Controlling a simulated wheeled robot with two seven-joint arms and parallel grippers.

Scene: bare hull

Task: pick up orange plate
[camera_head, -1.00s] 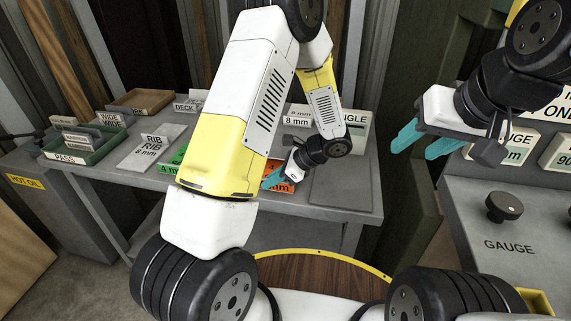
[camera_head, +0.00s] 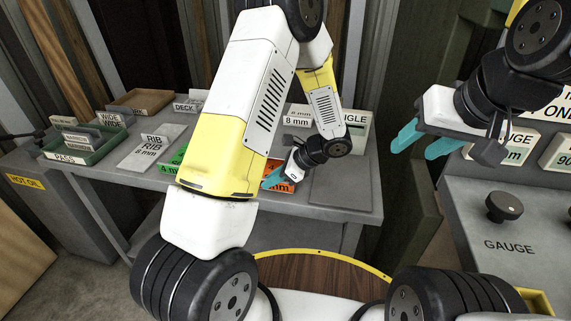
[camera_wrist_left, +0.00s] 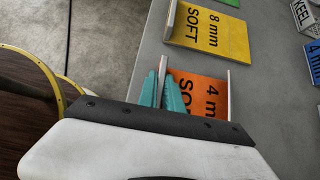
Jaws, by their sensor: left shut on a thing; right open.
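The orange plate (camera_head: 287,187) lies on the grey bench, marked 4 mm and partly hidden behind my left arm and fingers in the head view. The plate still appears to be at bench level. My right gripper (camera_head: 408,146) is open and empty, in the air at the right.
A yellow "8 mm SOFT" plate (camera_wrist_left: 215,32) lies beside the orange one. A green plate (camera_head: 172,162) and a grey RIB plate (camera_head: 146,155) lie further left. A green tray (camera_head: 85,152) stands at the bench's left. A GAUGE panel (camera_head: 505,245) stands at right.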

